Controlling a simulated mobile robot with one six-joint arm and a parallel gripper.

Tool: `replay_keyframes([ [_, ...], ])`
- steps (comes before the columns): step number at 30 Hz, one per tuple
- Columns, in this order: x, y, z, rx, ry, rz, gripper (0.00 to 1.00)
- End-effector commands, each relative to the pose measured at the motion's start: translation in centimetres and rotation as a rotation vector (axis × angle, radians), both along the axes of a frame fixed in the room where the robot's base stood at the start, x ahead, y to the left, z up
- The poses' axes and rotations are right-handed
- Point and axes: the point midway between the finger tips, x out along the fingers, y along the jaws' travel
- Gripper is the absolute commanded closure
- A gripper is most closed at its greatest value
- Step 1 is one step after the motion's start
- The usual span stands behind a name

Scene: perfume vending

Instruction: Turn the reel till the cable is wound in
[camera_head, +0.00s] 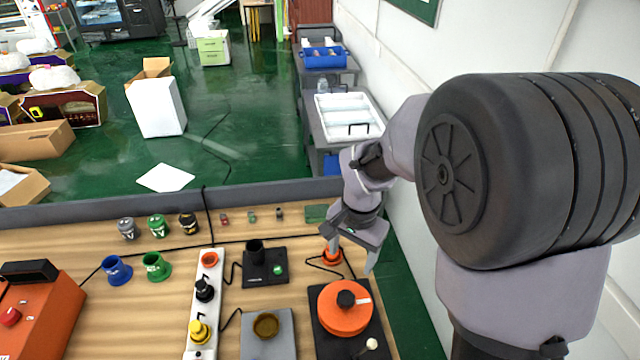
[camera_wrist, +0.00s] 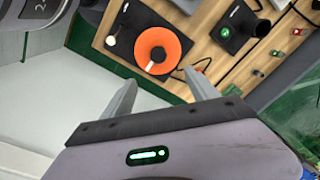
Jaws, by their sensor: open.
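The reel is an orange disc (camera_head: 332,318) with a black knob (camera_head: 346,298) on top. It sits on a black base plate (camera_head: 328,346) near the table's front right. In the wrist view the orange disc (camera_wrist: 143,46) lies just beyond my fingertips. A thin black cable (camera_head: 312,265) runs in a loop on the table behind the reel, by a small orange piece (camera_head: 331,258). My gripper (camera_head: 353,259) is open and empty, above and behind the reel; its open fingers (camera_wrist: 162,80) also show in the wrist view. One finger partly covers the orange piece.
Left of the reel stand a black holder (camera_head: 264,268), a grey plate with a brown dish (camera_head: 267,325) and a white strip with coloured knobs (camera_head: 207,290). Coloured cups and an orange box (camera_head: 45,315) are farther left. A white wall (camera_head: 385,50) rises at the right.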

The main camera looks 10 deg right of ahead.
Motion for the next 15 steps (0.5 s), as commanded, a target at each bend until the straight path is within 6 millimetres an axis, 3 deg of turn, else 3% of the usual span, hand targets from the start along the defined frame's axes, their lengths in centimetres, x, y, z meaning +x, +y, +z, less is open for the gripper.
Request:
replay_keyframes([
  [3,1.1,-0.3,-1.4,-0.014,0.052,-0.033,0.32],
  [8,1.2,-0.4,-4.5,-0.016,0.064,-0.041,0.32],
  [15,1.0,-0.4,-11.9,-0.017,0.066,-0.039,0.32],
])
